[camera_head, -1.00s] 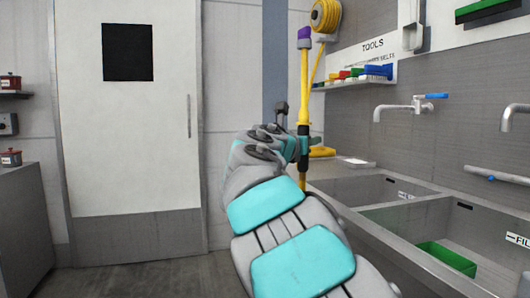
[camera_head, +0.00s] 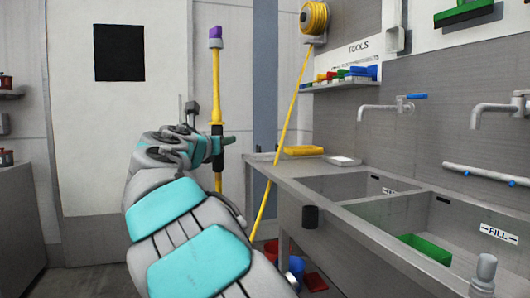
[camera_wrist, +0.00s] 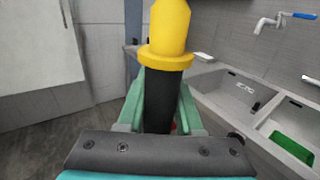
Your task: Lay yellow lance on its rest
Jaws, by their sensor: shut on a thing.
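The yellow lance (camera_head: 216,88) stands upright in front of the white door, with a purple tip at its top and a black grip (camera_wrist: 158,105) lower down. My gripper (camera_head: 217,146) is shut on the black grip. In the wrist view its green fingers (camera_wrist: 160,112) lie on both sides of the grip, below a yellow collar (camera_wrist: 167,58). The lance's lower end is partly hidden by my arm. A black cylinder (camera_head: 310,217) sits at the front edge of the sink counter; I cannot tell whether it is the rest.
A yellow hose (camera_head: 285,140) hangs from the wall reel (camera_head: 314,18) and passes behind my arm. The steel counter (camera_head: 283,172) with two sinks is at the right, bearing a yellow item (camera_head: 303,151) and a white tray (camera_head: 343,161). A tap (camera_head: 398,107) juts out above.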

